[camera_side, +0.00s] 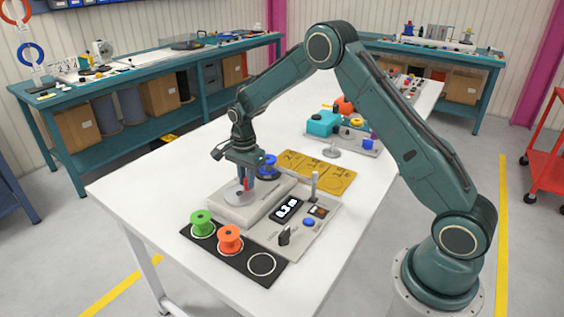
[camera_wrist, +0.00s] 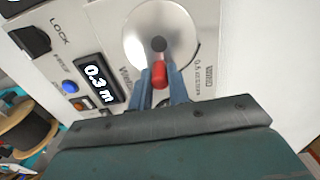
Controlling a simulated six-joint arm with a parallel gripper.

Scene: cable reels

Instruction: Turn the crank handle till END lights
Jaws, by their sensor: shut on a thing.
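The crank handle is a red knob (camera_wrist: 159,74) on a round silver disc (camera_wrist: 146,42) with a dark hub. My gripper (camera_wrist: 161,82) is shut on the red knob, its blue-grey fingers on either side of it. In the side view my gripper (camera_side: 245,184) reaches down onto the disc on the grey winder unit. The display (camera_wrist: 99,79) reads 0.3 m. It also shows in the side view (camera_side: 287,208). A blue button (camera_wrist: 70,87), an orange rocker (camera_wrist: 80,105) and a black knob by the word LOCK (camera_wrist: 32,40) are beside it. I cannot make out an END light.
A green spool (camera_side: 202,222) and an orange spool (camera_side: 230,238) stand on a black mat (camera_side: 207,243) with one empty ring. A blue spool (camera_side: 268,165) is just behind my gripper. A yellow plate (camera_side: 318,178) lies farther back. The table's left part is clear.

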